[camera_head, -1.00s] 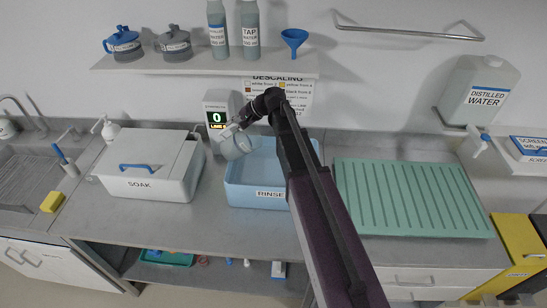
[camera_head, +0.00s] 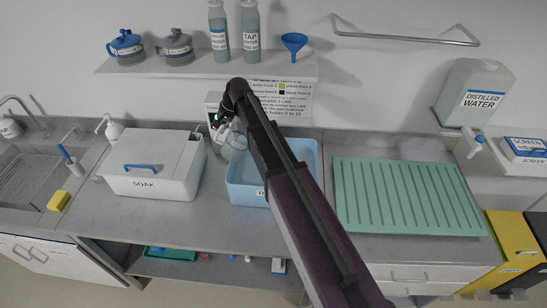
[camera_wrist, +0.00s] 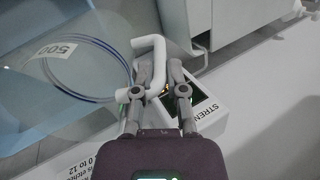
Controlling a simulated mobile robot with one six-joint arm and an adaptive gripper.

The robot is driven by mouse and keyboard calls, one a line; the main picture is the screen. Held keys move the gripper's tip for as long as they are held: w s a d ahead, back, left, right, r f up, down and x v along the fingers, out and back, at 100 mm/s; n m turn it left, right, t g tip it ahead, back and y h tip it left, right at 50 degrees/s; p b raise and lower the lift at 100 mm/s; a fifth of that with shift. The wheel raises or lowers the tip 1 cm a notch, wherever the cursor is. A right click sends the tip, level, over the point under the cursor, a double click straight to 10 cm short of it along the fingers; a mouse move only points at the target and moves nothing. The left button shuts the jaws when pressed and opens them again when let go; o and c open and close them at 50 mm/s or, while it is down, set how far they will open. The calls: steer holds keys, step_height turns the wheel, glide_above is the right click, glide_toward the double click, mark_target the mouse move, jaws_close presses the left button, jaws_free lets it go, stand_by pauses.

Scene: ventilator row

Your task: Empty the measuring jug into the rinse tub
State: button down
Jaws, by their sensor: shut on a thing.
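The measuring jug (camera_head: 238,143) is a grey, see-through vessel above the back left part of the blue rinse tub (camera_head: 243,192). In the wrist view the jug (camera_wrist: 57,49) shows a "500" mark and a blue-edged round rim. My gripper (camera_wrist: 160,82) is shut on its white handle (camera_wrist: 157,52). In the head view my gripper (camera_head: 220,127) is at the jug's left side, small and partly hidden by my arm. My arm also covers part of the tub. The jug's exact tilt and whether it holds liquid cannot be told.
The white SOAK box (camera_head: 150,185) stands left of the tub, and a green ribbed drain mat (camera_head: 405,198) lies to the right. A small display unit (camera_head: 211,108) stands behind the jug. A shelf (camera_head: 215,67) with bottles and a blue funnel (camera_head: 293,43) hangs above.

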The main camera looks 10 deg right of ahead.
steer(key=shift+w+a+f+g+h, duration=0.15)
steer(key=shift+w+a+h, duration=0.05)
steer(key=shift+a+h, duration=0.25)
steer(key=shift+w+a+f+g+h, duration=0.15)
steer(key=shift+w+a+h, duration=0.05)
steer(key=shift+a+h, duration=0.2)
steer(key=shift+w+a+f+g+h+b, duration=0.25)
steer(key=shift+a+f+h, duration=0.3)
steer(key=shift+a+h, duration=0.3)
steer(key=shift+w+a+f+g+h+b, duration=0.2)
steer(key=shift+a+f+g+h, duration=0.25)
steer(key=shift+h, duration=0.45)
steer(key=shift+s+a+f, duration=0.1)
steer(key=shift+s+a, duration=0.05)
